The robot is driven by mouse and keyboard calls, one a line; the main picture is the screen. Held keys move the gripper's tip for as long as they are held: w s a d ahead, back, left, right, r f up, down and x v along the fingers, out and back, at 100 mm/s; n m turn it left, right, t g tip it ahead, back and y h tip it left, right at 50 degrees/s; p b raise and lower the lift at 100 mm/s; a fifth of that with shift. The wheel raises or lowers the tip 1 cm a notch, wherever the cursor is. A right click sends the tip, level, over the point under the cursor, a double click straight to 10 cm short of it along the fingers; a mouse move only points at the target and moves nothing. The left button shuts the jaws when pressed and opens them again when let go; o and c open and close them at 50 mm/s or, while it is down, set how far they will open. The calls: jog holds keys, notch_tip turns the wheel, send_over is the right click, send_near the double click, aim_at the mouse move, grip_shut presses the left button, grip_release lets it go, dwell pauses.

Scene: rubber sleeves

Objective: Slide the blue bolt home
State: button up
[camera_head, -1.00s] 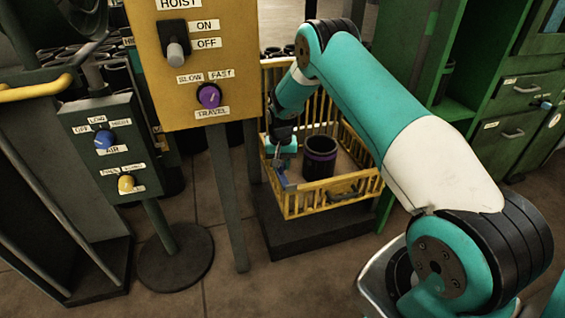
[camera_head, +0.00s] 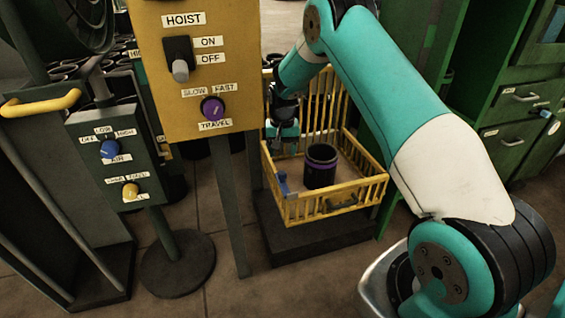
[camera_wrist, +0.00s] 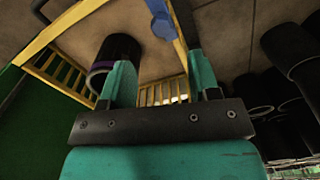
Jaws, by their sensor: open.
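The blue bolt (camera_head: 283,184) is a small blue piece at the front left corner of the yellow basket (camera_head: 330,209). In the wrist view a blue bar (camera_wrist: 164,20), which looks like the bolt, runs beyond my fingers, close to the right one. My gripper (camera_head: 285,146) is above the bolt at the basket's left side, apart from it in the head view. In the wrist view my gripper (camera_wrist: 160,75) has its two teal fingers spread with nothing held between them. How far the bolt is slid cannot be told.
A black sleeve with a purple band (camera_head: 320,167) stands in the basket. The yellow hoist panel (camera_head: 160,101) on its post is close left of my gripper. A green cabinet (camera_head: 482,100) stands right. Several dark sleeves (camera_wrist: 285,75) lie right in the wrist view.

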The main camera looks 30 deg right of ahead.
notch_tip(320, 180, up, 8)
jog(key=p, duration=0.1)
jog(key=shift+f, duration=0.1)
dwell(0.5)
